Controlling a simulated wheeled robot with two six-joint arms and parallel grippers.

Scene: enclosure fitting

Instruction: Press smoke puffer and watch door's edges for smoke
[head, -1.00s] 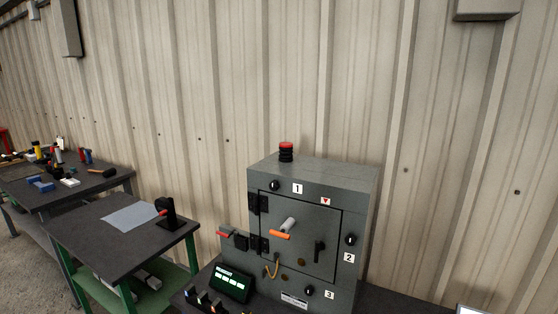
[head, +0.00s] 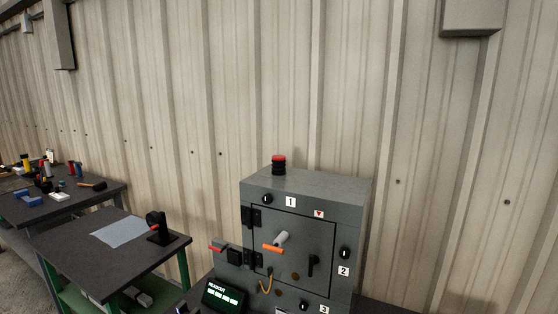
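The grey enclosure (head: 300,183) stands on a dark bench in the lower middle of the head view. Its door (head: 322,232) looks shut, with hinges (head: 252,217) on the left and a black handle (head: 312,266) on the right. A grey cylinder with an orange bar (head: 273,249) shows in front of the door; I cannot tell if it is the smoke puffer or how it is held. No smoke shows along the visible door edges. The front's lower part is cut off by the picture's bottom edge. Neither of my grippers is in view.
A red-and-black beacon (head: 279,164) stands on the enclosure. A lit readout (head: 225,297) is at its lower left. A side table (head: 80,242) holds a grey sheet (head: 120,231) and a black stand (head: 157,228). A tool bench (head: 100,199) stands farther left. Corrugated wall is behind.

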